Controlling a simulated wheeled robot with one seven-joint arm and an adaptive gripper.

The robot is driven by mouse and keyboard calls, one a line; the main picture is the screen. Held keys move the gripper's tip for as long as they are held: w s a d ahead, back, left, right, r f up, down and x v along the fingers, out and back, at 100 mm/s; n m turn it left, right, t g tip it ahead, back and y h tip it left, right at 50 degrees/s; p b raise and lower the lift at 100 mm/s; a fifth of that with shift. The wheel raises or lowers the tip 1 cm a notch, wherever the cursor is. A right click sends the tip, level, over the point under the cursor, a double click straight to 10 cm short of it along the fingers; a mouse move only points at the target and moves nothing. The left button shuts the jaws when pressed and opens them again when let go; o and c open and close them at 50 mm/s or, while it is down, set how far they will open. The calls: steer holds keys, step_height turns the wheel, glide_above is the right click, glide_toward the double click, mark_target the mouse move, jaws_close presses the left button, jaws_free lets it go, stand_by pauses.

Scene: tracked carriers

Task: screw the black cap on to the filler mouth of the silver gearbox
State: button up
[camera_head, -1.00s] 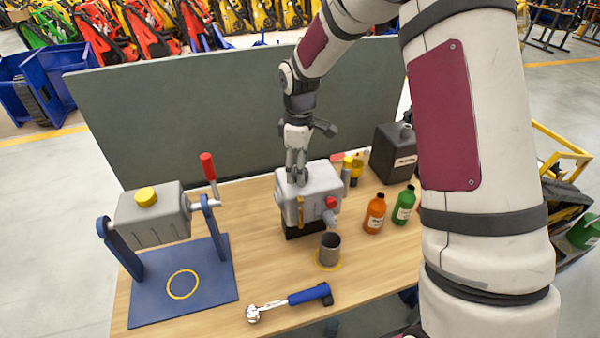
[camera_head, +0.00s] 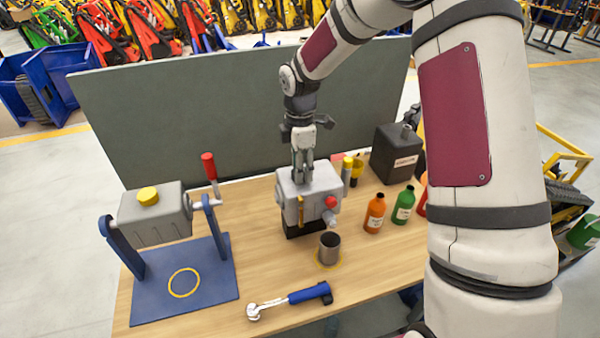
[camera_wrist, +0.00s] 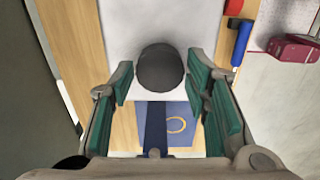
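The silver gearbox (camera_head: 312,199) stands upright on the wooden bench, on a dark base. My gripper (camera_head: 302,181) points straight down at its top. In the wrist view the round black cap (camera_wrist: 160,68) is over the gearbox's pale top (camera_wrist: 120,25). My gripper (camera_wrist: 158,92) is open there, its green-padded fingers apart with clear gaps to the cap's left and right. Nothing is held between the pads. The filler mouth is hidden, and I cannot tell whether the cap is threaded on. In the head view the fingers hide the cap.
A grey cup (camera_head: 330,248) stands in front of the gearbox. A blue-handled wrench (camera_head: 292,298) lies near the front edge. Orange (camera_head: 375,214) and green (camera_head: 403,205) bottles and a black canister (camera_head: 397,153) stand right. A crank stand with a grey box (camera_head: 155,217) is left.

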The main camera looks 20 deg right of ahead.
steer(key=c, duration=0.4)
steer(key=m, duration=0.8)
steer(key=shift+m, duration=0.9)
